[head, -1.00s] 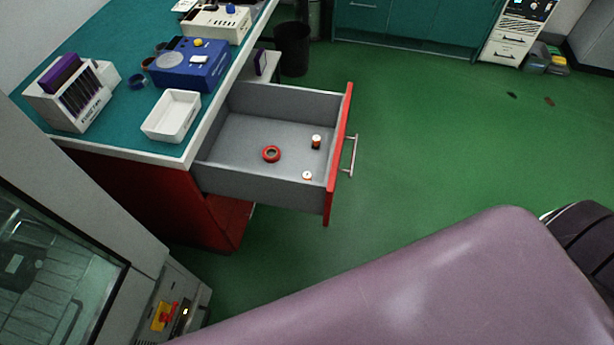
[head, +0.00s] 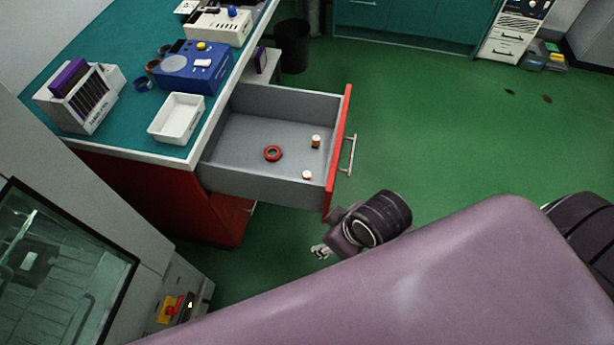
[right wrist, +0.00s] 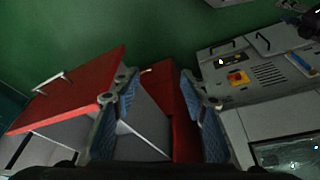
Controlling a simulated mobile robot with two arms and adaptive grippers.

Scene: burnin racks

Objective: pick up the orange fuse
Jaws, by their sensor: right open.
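The open drawer (head: 255,184) holds two small pieces with white and orange-brown parts. One (head: 316,141) stands near the drawer front, and a paler one (head: 307,175) sits closer to the near wall. Both look like fuses, but I cannot tell which is the orange one. My right gripper (head: 321,251) is outside the drawer, below its red front, with its wrist behind it. In the right wrist view my right gripper (right wrist: 162,90) is open and empty, with the red drawer front (right wrist: 70,88) to its left. My left gripper is not in view.
A red ring (head: 273,153) lies in the drawer. The teal bench (head: 125,135) carries a white tray (head: 157,131), a blue box (head: 184,78) and a slotted rack (head: 92,112). A glass-doored cabinet (head: 75,245) stands at lower left. Green floor is free at right.

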